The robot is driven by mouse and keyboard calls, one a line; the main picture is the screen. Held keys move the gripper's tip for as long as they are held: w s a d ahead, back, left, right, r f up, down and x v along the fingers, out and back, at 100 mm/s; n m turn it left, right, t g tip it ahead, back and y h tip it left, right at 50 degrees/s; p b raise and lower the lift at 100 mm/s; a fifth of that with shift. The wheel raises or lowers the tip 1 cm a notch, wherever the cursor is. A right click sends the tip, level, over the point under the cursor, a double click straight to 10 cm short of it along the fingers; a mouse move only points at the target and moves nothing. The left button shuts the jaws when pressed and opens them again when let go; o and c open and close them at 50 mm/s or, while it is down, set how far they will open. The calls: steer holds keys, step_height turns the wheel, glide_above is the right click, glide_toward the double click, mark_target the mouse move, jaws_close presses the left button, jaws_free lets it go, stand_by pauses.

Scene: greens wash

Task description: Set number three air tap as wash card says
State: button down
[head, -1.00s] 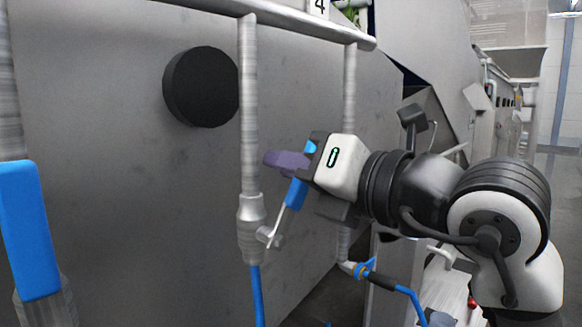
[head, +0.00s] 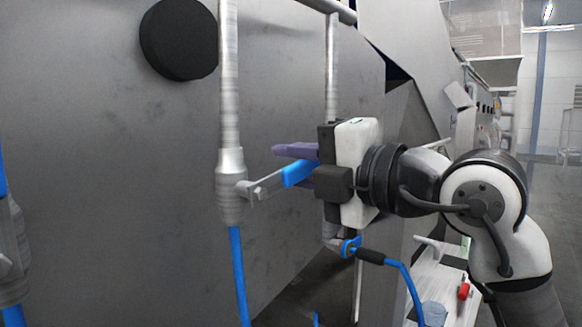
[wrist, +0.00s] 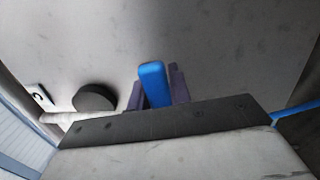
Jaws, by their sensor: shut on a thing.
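The air tap (head: 230,192) is a silver valve on a vertical pipe, with a blue hose below it. Its lever has a blue handle (head: 299,173) and points right, tilted slightly up, across the pipe. My gripper (head: 293,164) is shut on the blue handle. In the wrist view the handle (wrist: 153,84) stands between the two purple fingers. A small number plate (wrist: 41,96) shows at the left of the wrist view, but I cannot read it surely. No wash card shows.
A second tap (head: 350,247) with a blue handle is at lower right, close below my gripper. Part of another tap (head: 12,250) is at the left edge. A black round knob (head: 179,40) sticks out of the grey steel wall (head: 110,150).

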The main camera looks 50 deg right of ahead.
steer(key=shift+f+m+b, duration=0.7)
steer(key=shift+f+m, duration=0.1)
steer(key=shift+m, duration=0.2)
steer(key=shift+f, duration=0.1)
steer(key=c, duration=1.6)
jaws_free()
steer(key=shift+w, duration=0.1)
steer(key=shift+o, duration=0.2)
steer(key=shift+d, duration=0.1)
